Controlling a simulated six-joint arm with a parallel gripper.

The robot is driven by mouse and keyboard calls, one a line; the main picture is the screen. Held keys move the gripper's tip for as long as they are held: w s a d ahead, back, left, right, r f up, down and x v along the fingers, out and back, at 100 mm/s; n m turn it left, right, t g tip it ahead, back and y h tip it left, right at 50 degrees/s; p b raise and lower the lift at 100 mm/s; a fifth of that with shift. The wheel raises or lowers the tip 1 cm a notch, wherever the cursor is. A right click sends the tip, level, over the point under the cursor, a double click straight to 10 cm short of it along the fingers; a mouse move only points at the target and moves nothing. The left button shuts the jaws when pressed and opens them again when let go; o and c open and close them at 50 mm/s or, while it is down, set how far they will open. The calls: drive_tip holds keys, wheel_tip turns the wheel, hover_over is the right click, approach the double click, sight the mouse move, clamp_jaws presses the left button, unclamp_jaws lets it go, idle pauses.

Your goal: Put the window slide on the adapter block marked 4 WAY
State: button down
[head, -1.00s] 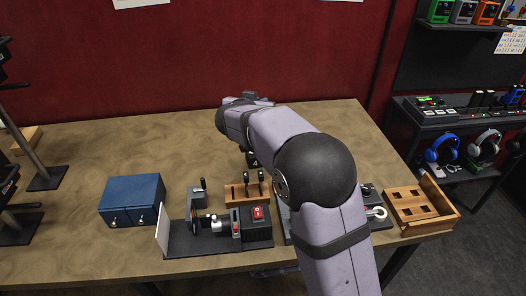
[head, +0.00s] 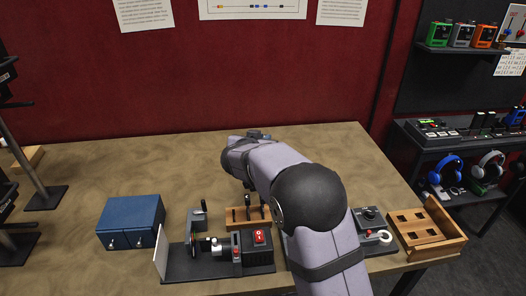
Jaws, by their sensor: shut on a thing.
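My gripper (head: 249,187) shows only as a small dark part under the end of my lilac arm. It is just above and behind a wooden rack (head: 234,223). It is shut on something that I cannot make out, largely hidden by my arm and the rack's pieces. Black-handled pieces (head: 247,203) stand upright in the rack. I cannot tell which piece is the window slide. No block marking is readable, so I cannot pick out the adapter block marked 4 WAY.
A bench device with a red switch (head: 260,237) and a white screen (head: 160,250) stands in front of the rack. A blue cabinet (head: 130,221) is at the left. A slotted wooden tray (head: 427,229) is at the right. The back left of the table (head: 140,165) is clear.

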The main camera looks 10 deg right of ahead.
drive_tip(key=shift+f, duration=2.05)
drive_tip(key=shift+b, duration=0.3)
drive_tip(key=shift+f, duration=0.15)
drive_tip(key=c, duration=1.8)
unclamp_jaws()
drive_tip(key=v, duration=1.2)
drive_tip(key=shift+r+b, duration=0.25)
drive_tip(key=shift+b, duration=0.15)
drive_tip(key=shift+d+r, duration=0.1)
